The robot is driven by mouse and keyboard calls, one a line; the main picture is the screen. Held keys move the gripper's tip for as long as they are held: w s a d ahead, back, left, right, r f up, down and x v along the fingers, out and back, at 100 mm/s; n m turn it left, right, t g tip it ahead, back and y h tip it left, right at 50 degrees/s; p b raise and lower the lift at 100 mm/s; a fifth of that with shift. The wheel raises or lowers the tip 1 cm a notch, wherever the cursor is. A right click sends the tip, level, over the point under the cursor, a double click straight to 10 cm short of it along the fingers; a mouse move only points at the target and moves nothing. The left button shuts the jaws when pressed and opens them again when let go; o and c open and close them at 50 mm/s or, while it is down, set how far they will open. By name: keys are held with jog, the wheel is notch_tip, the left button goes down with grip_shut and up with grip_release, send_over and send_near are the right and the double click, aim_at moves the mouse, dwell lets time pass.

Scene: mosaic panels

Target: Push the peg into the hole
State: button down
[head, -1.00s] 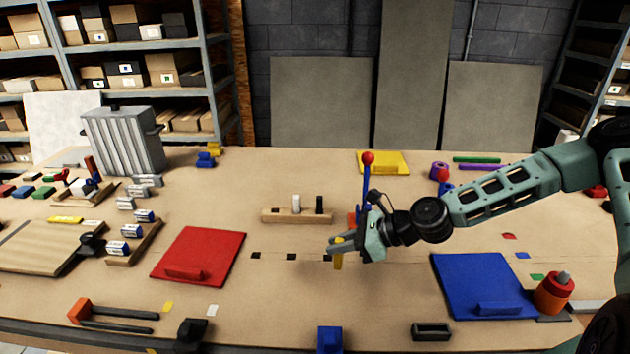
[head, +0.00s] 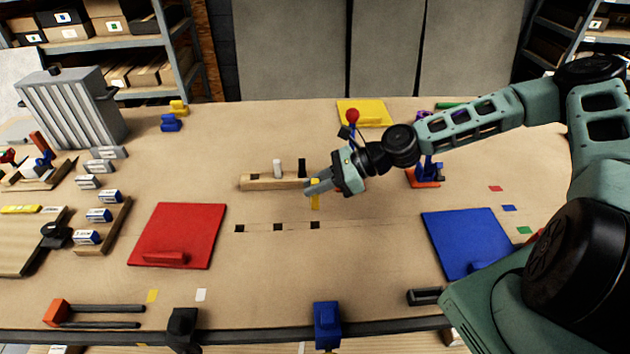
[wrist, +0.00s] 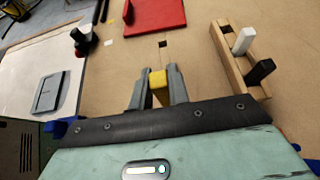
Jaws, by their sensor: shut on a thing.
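My gripper (head: 318,188) is shut on a yellow peg (head: 315,200), which hangs upright below the fingers. In the wrist view the yellow peg (wrist: 157,79) sits between the two grey fingers. Three dark square holes (head: 278,227) lie in a row in the tabletop. In the head view the peg is just above the rightmost hole (head: 315,225) in the picture, apart from it; its height over the table is hard to tell. One hole (wrist: 163,44) shows beyond the peg in the wrist view.
A wooden rack (head: 262,183) with a white peg (head: 277,168) and a black peg (head: 302,167) stands close behind my gripper. A red panel (head: 180,232) lies left and a blue panel (head: 465,240) right. The table between them is mostly clear.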

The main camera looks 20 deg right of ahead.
aim_at(316, 208)
jog(key=shift+f+b, duration=1.5)
jog(key=shift+f, duration=1.35)
jog(key=shift+f+b, duration=0.55)
jog(key=shift+f, duration=1.3)
jog(key=shift+r, duration=0.1)
dwell(0.4)
jog(key=shift+r+p, duration=1.45)
jog(key=shift+p, duration=0.4)
dwell(0.9)
